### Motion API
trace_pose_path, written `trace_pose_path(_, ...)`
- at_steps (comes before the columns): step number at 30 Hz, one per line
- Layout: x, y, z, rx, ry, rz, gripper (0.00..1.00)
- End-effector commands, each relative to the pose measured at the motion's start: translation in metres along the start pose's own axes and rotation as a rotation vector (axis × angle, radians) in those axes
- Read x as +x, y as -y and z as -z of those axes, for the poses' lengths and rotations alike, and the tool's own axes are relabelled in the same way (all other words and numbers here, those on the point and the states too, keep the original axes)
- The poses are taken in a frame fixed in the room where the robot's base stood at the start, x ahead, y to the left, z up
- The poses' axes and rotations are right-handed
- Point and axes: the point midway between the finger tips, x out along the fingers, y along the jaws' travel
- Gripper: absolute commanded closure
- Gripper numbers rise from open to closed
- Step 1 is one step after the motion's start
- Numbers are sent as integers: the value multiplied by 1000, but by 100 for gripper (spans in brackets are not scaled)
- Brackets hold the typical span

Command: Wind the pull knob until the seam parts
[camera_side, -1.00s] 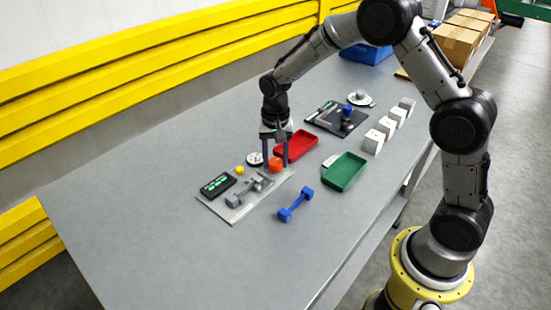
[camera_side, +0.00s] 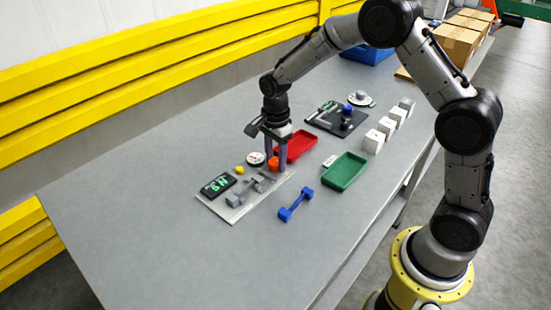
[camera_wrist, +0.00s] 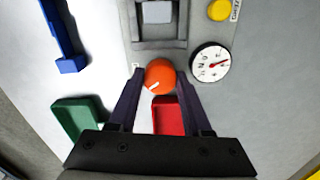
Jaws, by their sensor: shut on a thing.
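The orange-red knob (camera_side: 274,162) stands at the right end of a pale plate (camera_side: 236,213). In the wrist view the knob (camera_wrist: 160,72) has a white mark at its lower left. My gripper (camera_side: 276,165) points down and is shut on the knob, one finger on each side; the fingers (camera_wrist: 162,84) also flank it in the wrist view. A grey clamp-like piece (camera_side: 246,190) lies on the plate beside the knob. A round white dial (camera_wrist: 210,63) with a red needle sits nearby. The seam cannot be made out.
A red tray (camera_side: 297,146) is close behind my gripper. A blue dumbbell-shaped piece (camera_side: 295,205) and a green tray (camera_side: 344,171) lie to the right. The front table is clear.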

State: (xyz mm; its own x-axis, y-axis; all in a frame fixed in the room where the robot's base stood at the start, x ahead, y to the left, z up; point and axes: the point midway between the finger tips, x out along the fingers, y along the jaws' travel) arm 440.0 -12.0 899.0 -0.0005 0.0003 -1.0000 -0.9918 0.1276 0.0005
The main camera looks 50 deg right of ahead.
Motion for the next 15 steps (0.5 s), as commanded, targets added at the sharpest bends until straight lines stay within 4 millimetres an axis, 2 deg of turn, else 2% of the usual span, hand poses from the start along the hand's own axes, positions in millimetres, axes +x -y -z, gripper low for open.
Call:
trace_pose_path(7,-3,2,1,100,-1,6,100)
trace_pose_path(15,-3,2,1,134,-1,6,100)
